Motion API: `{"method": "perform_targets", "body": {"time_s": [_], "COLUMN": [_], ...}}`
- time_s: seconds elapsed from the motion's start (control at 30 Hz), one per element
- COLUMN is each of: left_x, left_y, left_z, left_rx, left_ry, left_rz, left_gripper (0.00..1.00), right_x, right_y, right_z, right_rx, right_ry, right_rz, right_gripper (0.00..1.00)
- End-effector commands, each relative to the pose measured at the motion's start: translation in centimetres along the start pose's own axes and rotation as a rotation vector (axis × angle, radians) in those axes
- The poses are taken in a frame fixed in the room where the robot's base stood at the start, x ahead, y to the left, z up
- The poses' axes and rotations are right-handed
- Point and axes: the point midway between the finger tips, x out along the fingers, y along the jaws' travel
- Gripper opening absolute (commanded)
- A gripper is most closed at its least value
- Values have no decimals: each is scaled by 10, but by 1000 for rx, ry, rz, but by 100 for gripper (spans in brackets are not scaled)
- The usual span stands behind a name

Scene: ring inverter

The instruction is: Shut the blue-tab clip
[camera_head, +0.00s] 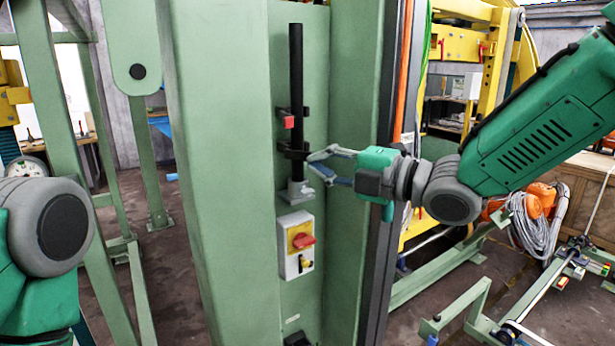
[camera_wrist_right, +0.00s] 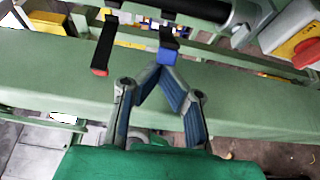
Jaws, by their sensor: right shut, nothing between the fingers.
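The blue-tab clip (camera_wrist_right: 168,42) shows in the right wrist view as a short black arm with a blue end, reaching out from a black pole (camera_wrist_right: 185,7). In the head view the pole (camera_head: 296,75) stands upright on a green column, and the lower black clip (camera_head: 293,150) sits on it; its blue tab is not clear there. My right gripper (camera_head: 318,160) is shut and empty, just right of this clip. In the right wrist view its fingertips (camera_wrist_right: 158,70) meet right at the blue tab; I cannot tell whether they touch it. My left gripper is out of view.
A red-tab clip (camera_head: 289,122) is higher on the pole; it sticks out in the right wrist view (camera_wrist_right: 103,48). A grey bracket (camera_head: 295,191) holds the pole's foot. Below is a switch box (camera_head: 297,250) with a red knob. The column's green side wall (camera_head: 350,110) stands close behind my gripper.

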Motion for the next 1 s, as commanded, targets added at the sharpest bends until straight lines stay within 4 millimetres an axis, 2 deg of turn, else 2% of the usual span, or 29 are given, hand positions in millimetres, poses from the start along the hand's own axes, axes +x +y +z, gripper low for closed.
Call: {"method": "perform_targets", "body": {"time_s": [0.1,0.5,1.0], "left_x": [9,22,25], "left_y": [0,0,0], "left_z": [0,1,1], "left_rx": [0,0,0], "left_ry": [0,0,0], "left_rz": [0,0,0], "left_gripper": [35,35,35], "right_x": [-3,-5,-4], "right_y": [-2,-1,0], "right_z": [10,36,46], "right_rx": [-4,-2,0], "right_ry": [0,-1,0], "right_rz": [0,0,-1], "right_gripper": [0,0,0]}}
